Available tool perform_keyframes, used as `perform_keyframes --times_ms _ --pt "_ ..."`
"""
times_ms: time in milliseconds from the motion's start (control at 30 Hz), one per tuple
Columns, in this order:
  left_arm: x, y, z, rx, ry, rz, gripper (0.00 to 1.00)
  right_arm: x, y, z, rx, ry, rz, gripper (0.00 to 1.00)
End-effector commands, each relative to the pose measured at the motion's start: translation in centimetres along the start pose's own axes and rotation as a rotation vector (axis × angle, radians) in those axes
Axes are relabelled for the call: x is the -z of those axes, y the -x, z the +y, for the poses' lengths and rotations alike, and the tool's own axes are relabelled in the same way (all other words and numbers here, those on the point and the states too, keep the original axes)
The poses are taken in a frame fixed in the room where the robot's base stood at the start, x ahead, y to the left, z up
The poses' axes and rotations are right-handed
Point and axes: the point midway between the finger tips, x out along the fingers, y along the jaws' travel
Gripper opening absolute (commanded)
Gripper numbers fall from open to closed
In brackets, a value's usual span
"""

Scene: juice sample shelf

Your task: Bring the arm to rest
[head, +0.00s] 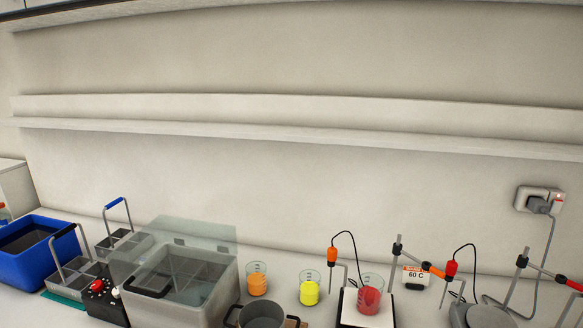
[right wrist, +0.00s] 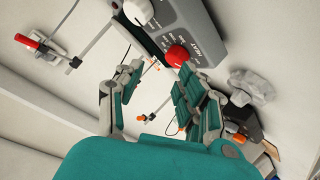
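My right gripper (right wrist: 160,90) shows in the right wrist view, with its teal-padded fingers spread apart and nothing visible between them. Beyond the fingertips is a grey control panel (right wrist: 195,25) with a red knob (right wrist: 178,56) and a white knob (right wrist: 138,11). I cannot tell how far the fingers are from the panel. Neither arm nor gripper shows in the head view. My left gripper is out of sight.
In the head view the bench holds a blue bin (head: 38,262), a lidded bath (head: 180,285), a pot (head: 262,315), an orange beaker (head: 257,283), a yellow beaker (head: 309,292) and a red beaker (head: 369,298). Probe stands are at right. The wall shelf (head: 250,118) is empty.

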Motion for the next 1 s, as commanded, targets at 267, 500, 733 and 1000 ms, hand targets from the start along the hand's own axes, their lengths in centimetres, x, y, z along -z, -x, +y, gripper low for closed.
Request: perform_keyframes --times_ms 267,500,733,1000 --pt "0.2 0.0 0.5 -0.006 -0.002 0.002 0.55 -1.9 5.6 -14.9 0.097 -0.181 -0.437 0.38" --pt "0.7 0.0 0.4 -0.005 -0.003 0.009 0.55 -0.2 10.2 -21.5 0.222 -0.236 -0.625 0.38" --pt "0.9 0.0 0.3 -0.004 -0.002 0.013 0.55 2.1 14.1 -25.5 0.34 -0.266 -0.739 0.38" --pt "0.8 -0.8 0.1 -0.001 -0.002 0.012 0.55 0.3 13.9 -29.1 0.406 -0.266 -0.807 0.38"
